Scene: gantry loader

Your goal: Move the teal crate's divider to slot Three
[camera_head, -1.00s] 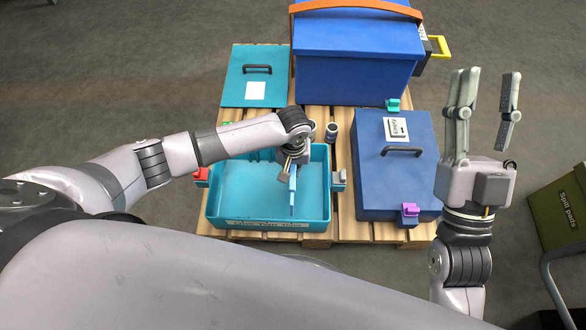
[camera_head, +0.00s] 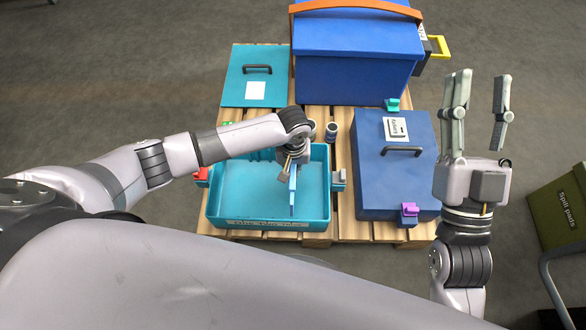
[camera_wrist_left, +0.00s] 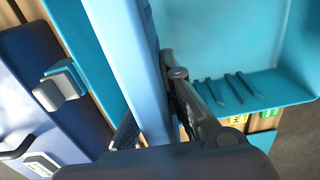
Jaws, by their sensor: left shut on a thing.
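The teal crate (camera_head: 245,190) stands open on the pallet, with a worn label on its front wall. Its light blue divider (camera_head: 293,197) stands crosswise in the right half of the crate, upright, held at its top by my left gripper (camera_head: 292,165). In the left wrist view the divider (camera_wrist_left: 135,60) runs between the fingers, and the crate (camera_wrist_left: 235,35) shows dark slot ribs (camera_wrist_left: 225,90) on its wall with yellow and green tags below. I cannot tell whether the divider's edges sit in a slot. My right gripper (camera_head: 480,100) is open and empty, right of the pallet.
A closed blue case (camera_head: 385,175) stands right of the crate. A teal lid (camera_head: 240,90) lies behind the crate beside a large blue box (camera_head: 355,60). Small dark cans (camera_head: 331,132) stand behind the crate. A green spill-pads bin (camera_head: 560,205) is at far right.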

